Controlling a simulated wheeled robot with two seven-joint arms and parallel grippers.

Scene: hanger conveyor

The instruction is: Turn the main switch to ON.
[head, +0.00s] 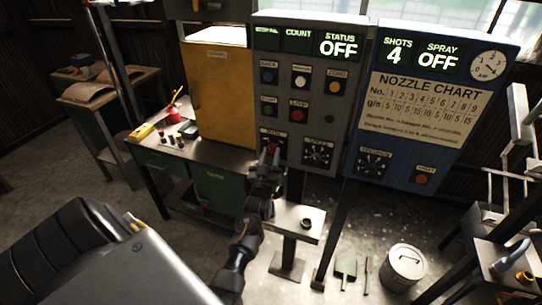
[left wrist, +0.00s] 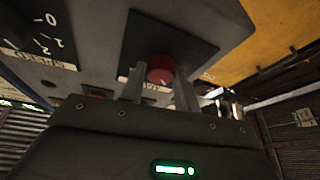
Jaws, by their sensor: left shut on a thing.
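The grey control panel (head: 299,120) stands upright ahead of me; its lit display (head: 338,45) reads STATUS OFF. The red knob (head: 271,149) sits at the panel's lower left, on a dark square plate with a label mostly hidden. In the left wrist view the red knob (left wrist: 160,69) is between the two fingers of my left gripper (left wrist: 158,85), which is shut on it. In the head view my left gripper (head: 267,158) reaches the knob from below and covers much of its plate. My right gripper is not in view.
A SPEED dial (head: 317,153) is just right of the knob, with several buttons above. A blue nozzle panel (head: 405,150) stands to the right, a yellow cabinet (head: 218,95) to the left. A small shelf (head: 297,219) is below; a metal bin (head: 404,265) stands on the floor.

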